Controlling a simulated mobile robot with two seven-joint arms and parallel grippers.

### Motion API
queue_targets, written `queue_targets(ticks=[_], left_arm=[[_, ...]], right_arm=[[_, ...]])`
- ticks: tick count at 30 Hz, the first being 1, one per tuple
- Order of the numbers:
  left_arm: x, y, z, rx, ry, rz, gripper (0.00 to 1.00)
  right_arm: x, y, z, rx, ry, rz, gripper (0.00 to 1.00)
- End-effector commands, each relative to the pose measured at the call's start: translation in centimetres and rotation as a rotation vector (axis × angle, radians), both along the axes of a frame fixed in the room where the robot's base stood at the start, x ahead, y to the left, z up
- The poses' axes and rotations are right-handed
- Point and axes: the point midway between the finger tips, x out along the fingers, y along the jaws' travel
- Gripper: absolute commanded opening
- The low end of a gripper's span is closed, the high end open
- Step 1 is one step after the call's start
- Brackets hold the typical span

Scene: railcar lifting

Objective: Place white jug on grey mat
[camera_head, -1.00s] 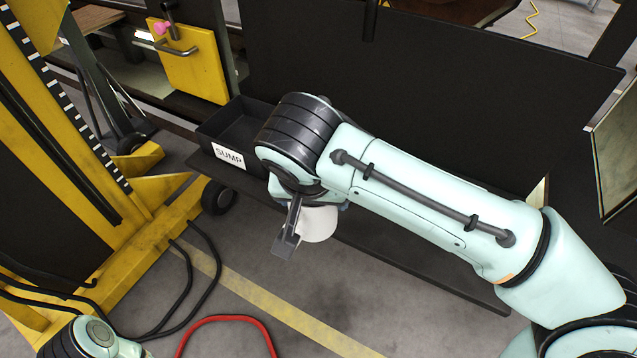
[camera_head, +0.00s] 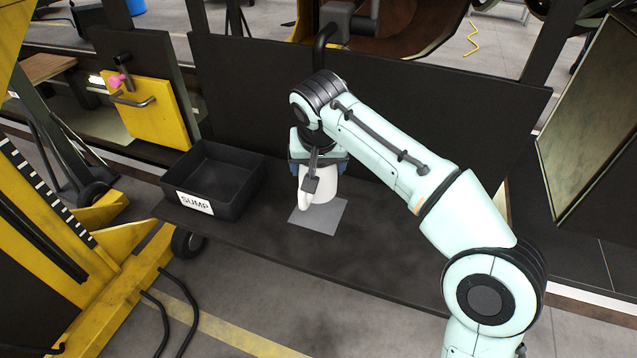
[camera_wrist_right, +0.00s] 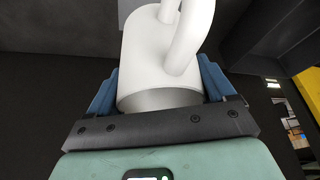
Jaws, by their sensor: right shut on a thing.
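The white jug (camera_head: 324,186) is held in my right gripper (camera_head: 319,167), with its body and handle showing below the gripper. In the right wrist view the white jug (camera_wrist_right: 150,55) sits between the blue fingers of my right gripper (camera_wrist_right: 160,88), its open rim facing the gripper and its handle on the far right side. The grey mat (camera_head: 318,219) lies flat on the dark shelf directly under the jug. I cannot tell whether the jug's base touches the mat. A grey corner, likely the mat, shows at the top of the wrist view. My left gripper is not in view.
A black bin labelled SUMP (camera_head: 236,196) stands on the dark shelf (camera_head: 380,262) left of the mat. A dark upright panel (camera_head: 430,120) rises behind. A yellow lifting frame (camera_head: 70,270) stands at the left. The shelf right of the mat is mostly clear.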

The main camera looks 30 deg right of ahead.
Motion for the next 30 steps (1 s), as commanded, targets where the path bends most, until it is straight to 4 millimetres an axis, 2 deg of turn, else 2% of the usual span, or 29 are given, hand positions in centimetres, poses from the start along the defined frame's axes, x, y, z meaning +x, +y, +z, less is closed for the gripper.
queue_targets(ticks=[3, 11, 18, 29, 30], left_arm=[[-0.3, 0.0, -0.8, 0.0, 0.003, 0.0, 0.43], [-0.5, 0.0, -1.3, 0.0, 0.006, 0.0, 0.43], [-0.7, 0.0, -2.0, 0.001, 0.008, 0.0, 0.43], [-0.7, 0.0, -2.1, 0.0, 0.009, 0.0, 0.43], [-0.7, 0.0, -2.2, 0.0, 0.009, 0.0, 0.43]], right_arm=[[0.0, -0.1, -2.0, 0.0, 0.002, 0.001, 0.5], [0.0, 0.0, -3.8, 0.0, 0.0, 0.001, 0.5], [0.2, -0.3, -7.0, 0.0, 0.002, 0.0, 0.5], [0.3, -0.3, -7.3, 0.001, 0.0, 0.0, 0.5], [0.3, -0.3, -7.4, 0.001, 0.0, 0.0, 0.86]])
